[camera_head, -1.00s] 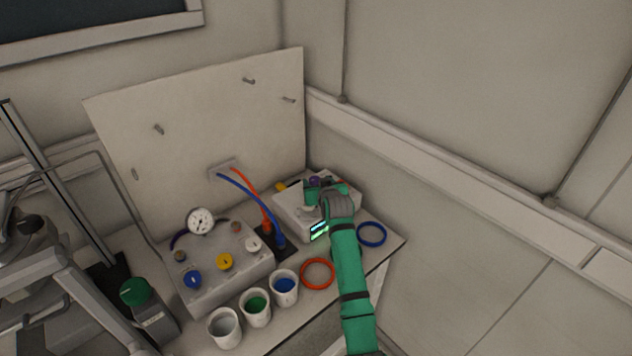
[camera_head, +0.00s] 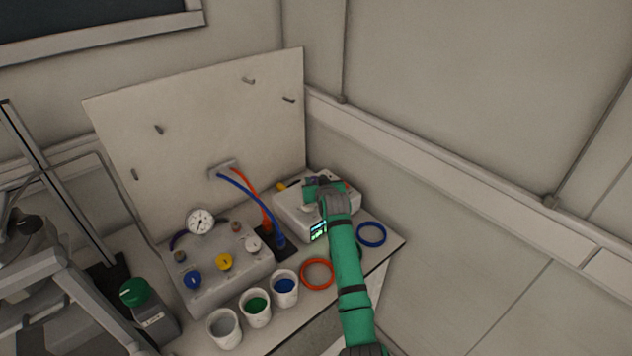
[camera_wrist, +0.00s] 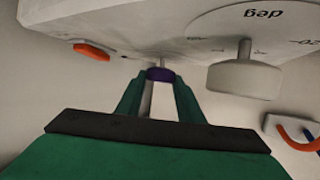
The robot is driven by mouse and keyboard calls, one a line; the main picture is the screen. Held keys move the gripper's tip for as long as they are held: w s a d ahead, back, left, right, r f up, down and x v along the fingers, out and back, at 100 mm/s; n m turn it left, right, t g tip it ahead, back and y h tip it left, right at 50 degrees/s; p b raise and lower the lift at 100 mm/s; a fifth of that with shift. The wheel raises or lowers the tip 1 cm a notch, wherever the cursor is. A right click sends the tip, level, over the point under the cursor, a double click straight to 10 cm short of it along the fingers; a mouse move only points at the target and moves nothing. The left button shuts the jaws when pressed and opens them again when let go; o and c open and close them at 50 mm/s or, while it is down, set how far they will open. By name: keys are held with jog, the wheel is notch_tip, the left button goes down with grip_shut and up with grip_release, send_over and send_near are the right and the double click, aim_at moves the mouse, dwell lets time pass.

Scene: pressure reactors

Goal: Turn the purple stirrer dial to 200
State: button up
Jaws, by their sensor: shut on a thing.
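The purple stirrer dial (camera_wrist: 160,74) shows in the wrist view between the tips of my gripper (camera_wrist: 160,88), which is shut on it. In the head view my gripper (camera_head: 320,184) is at the top of the white stirrer unit (camera_head: 287,216), and the dial is mostly hidden behind the fingers. The unit's white face also shows in the wrist view (camera_wrist: 110,22). A white knob (camera_wrist: 244,76) with a round scale marked "deg" sits beside the purple dial. The purple dial's own scale and setting cannot be read.
An orange-red part (camera_wrist: 92,51) is on the unit's face. A blue ring (camera_head: 371,235) and a red ring (camera_head: 317,274) lie on the bench. Several cups, including a blue-filled one (camera_head: 285,288), stand at the front. A grey control box (camera_head: 215,285) with a gauge stands left.

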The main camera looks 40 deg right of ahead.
jog(key=shift+a, duration=0.1)
jog(key=m+g+h, duration=0.2)
jog(key=m, duration=0.1)
jog(key=a+m+g+h, duration=0.1)
jog(key=h, duration=0.1)
jog(key=shift+w+m, duration=0.3)
jog(key=shift+w, duration=0.05)
jog(key=m+g+h, duration=0.2)
jog(key=m+g, duration=0.1)
jog(key=shift+w, duration=0.2)
jog(key=shift+w+m+g+h, duration=0.15)
jog(key=shift+m+g+h, duration=0.75)
jog(key=shift+m+g, duration=1.3)
jog(key=shift+g, duration=0.3)
jog(key=o, duration=1.1)
jog(key=shift+c, duration=0.2)
